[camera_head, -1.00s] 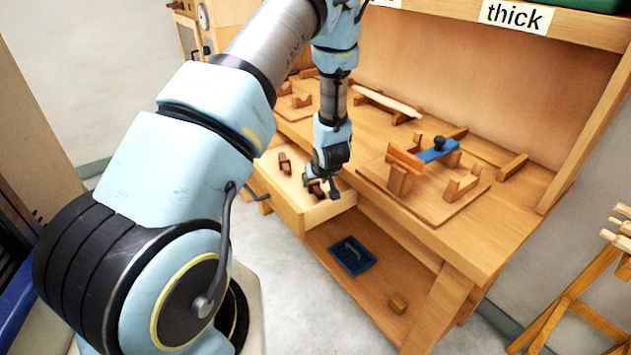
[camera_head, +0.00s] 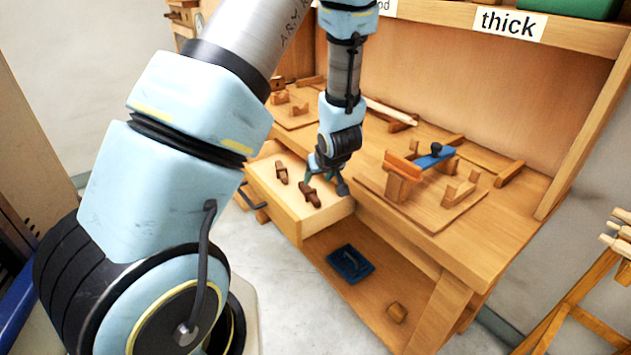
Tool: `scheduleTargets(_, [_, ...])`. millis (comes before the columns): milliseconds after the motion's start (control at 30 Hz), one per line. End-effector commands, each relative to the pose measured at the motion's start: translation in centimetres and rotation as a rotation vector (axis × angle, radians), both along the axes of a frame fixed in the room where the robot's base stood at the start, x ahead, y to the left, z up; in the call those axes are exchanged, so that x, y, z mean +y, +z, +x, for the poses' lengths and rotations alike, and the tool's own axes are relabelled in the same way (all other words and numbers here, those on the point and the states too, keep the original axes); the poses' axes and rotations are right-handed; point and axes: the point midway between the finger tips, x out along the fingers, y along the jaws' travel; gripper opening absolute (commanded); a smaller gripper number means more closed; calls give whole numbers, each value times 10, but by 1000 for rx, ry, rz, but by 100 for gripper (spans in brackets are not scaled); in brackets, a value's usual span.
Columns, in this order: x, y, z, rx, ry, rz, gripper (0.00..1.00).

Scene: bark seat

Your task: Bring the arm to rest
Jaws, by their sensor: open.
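My gripper (camera_head: 326,182) hangs at the end of my light-blue arm, pointing down above the open drawer of the wooden workbench. Its fingers are open and I see nothing between them. A dark brown wooden piece (camera_head: 310,194) lies in the drawer (camera_head: 327,219) just below and beside the fingers. A second brown piece (camera_head: 281,172) lies further left in the drawer. The arm reaches from the left across the picture and hides part of the bench's left end.
The benchtop (camera_head: 471,239) right of my gripper carries a blue-and-orange tool (camera_head: 433,156) on wooden supports. A wooden rack (camera_head: 590,290) stands at right. The floor in front is clear.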

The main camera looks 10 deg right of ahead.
Motion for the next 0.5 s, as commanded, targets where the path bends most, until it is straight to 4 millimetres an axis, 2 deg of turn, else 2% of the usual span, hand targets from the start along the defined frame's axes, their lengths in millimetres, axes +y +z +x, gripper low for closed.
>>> scheduleTargets(167, [10,18,-4,37,-12,-35,62])
scheduleTargets(267, [30,40,-9,103,-41,-85,62])
scheduleTargets(367, [60,68,-26,188,-88,-125,62])
scheduleTargets(500, [112,103,-64,302,-149,-130,62])
